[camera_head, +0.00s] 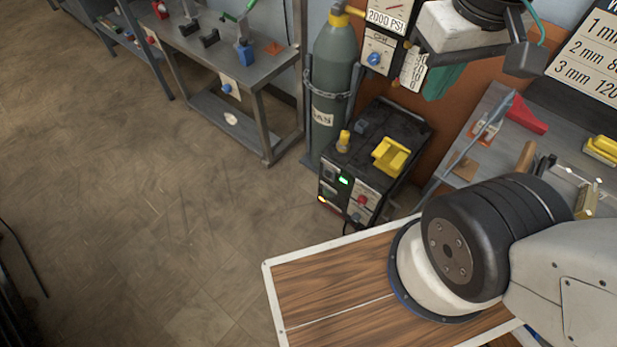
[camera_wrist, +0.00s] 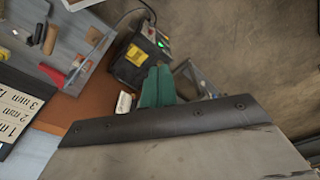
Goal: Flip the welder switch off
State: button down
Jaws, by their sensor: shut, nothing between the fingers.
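The welder (camera_head: 402,124) is a dark box on the floor beside the gas cylinder. Its front panel has a lit green indicator (camera_head: 343,181), a red knob (camera_head: 361,199) and a small orange glow (camera_head: 321,199) low at the left. The welder also shows in the wrist view (camera_wrist: 130,70), with its green light. I cannot tell the switch's position at this size. My gripper (camera_head: 440,86) hangs above and right of the welder in the head view, apart from it. Its teal fingers (camera_wrist: 159,72) are shut and empty, and overlap the welder's near edge in the wrist view.
A grey gas cylinder (camera_head: 334,75) stands in a rack left of the welder. A yellow object (camera_head: 391,155) and a brass fitting (camera_head: 344,140) sit on the welder's top. A metal bench (camera_head: 272,68) stands further left. The floor (camera_head: 150,190) in front is clear.

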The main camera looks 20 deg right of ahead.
jog(key=shift+w, duration=0.15)
jog(key=w+d+f+n+g+h, duration=0.1)
jog(key=w+f+n+h, duration=0.25)
jog(key=w, duration=0.45)
jog(key=w+f+n+g+h, duration=0.15)
jog(key=w+f, duration=0.25)
jog(key=w, duration=0.5)
jog(key=w+a+f+n+t+h, duration=0.1)
jog(key=w+a+f+n+h, duration=0.15)
jog(key=w+f, duration=0.4)
jog(key=w+a+f+n+t+h, duration=0.1)
jog(key=w+a+f+n+h, duration=0.2)
jog(key=f, duration=0.6)
jog(key=w+a+f+n+t, duration=0.1)
jog(key=w+a+f+n, duration=0.2)
jog(key=f, duration=0.8)
jog(key=a+f+n+t, duration=0.2)
jog(key=a+f+n, duration=0.25)
jog(key=f, duration=0.65)
jog(key=s+f+n+t+y, duration=0.1)
jog(key=s+f+n, duration=0.2)
jog(key=f, duration=0.6)
jog(key=s+a+f+n+t+y, duration=0.1)
jog(key=s+f+n, duration=0.2)
jog(key=f, duration=0.7)
jog(key=shift+s+n, duration=0.25)
jog(key=shift+n, duration=0.15)
